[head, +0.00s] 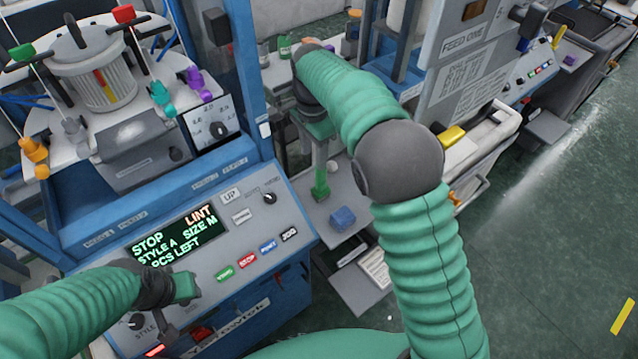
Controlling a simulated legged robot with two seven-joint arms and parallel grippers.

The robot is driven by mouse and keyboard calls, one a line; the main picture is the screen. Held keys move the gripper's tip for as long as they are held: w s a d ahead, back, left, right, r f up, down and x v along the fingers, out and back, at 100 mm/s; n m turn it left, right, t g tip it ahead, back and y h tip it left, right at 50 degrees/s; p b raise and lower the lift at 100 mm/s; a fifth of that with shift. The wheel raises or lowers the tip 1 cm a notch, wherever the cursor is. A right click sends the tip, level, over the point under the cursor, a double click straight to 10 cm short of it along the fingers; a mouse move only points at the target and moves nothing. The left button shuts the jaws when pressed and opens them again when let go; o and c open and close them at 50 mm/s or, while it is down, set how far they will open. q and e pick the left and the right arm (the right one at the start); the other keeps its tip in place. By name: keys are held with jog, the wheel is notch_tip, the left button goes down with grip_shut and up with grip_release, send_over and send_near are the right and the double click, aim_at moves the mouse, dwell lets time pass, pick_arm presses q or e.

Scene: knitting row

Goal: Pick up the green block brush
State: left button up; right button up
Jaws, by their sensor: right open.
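A bright green upright piece, which looks like the green block brush (321,186), stands on the grey shelf beside the blue control panel. My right gripper (320,150) points down above it, open. Its teal body and the dark wrist hide the top of the green piece, and I cannot tell whether the fingers touch it. My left gripper (187,288) is low over the control panel, seen from behind. Its fingers are too small and overlapped to show whether they are apart.
A blue block (343,218) lies on the shelf just right of and nearer than the green piece, and a small white ball (333,167) is close by. The control panel (225,205) borders the shelf on the left. A grey machine cabinet (470,75) stands behind. Open floor lies at right.

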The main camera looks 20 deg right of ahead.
aim_at(321, 181)
jog(key=f, duration=0.2)
jog(key=w+f, duration=0.1)
jog(key=f, duration=0.4)
jog(key=shift+w+d+f, duration=0.1)
jog(key=shift+w+d, duration=0.2)
jog(key=shift+d, duration=0.05)
jog(key=d+f, duration=0.1)
jog(key=s+d+f+p, duration=0.1)
jog(key=shift+s+f, duration=0.1)
jog(key=shift+f, duration=0.2)
notch_tip(321, 181, down, 3)
jog(key=shift+a+r+p, duration=0.15)
jog(key=shift+r+p, duration=0.05)
jog(key=shift+p, duration=0.1)
jog(key=shift+a+f, duration=0.2)
jog(key=shift+f, duration=0.1)
jog(key=shift+w+a, duration=0.25)
jog(key=shift+a, duration=0.05)
jog(key=shift+s+d+r, duration=0.1)
jog(key=shift+s+d, duration=0.05)
jog(key=shift+d, duration=0.05)
jog(key=c, duration=0.5)
jog(key=shift+d, duration=0.35)
grip_shut()
pick_arm(q)
jog(key=shift+w+d+r, duration=0.5)
jog(key=shift+d+r, duration=0.1)
jog(key=shift+r, duration=0.15)
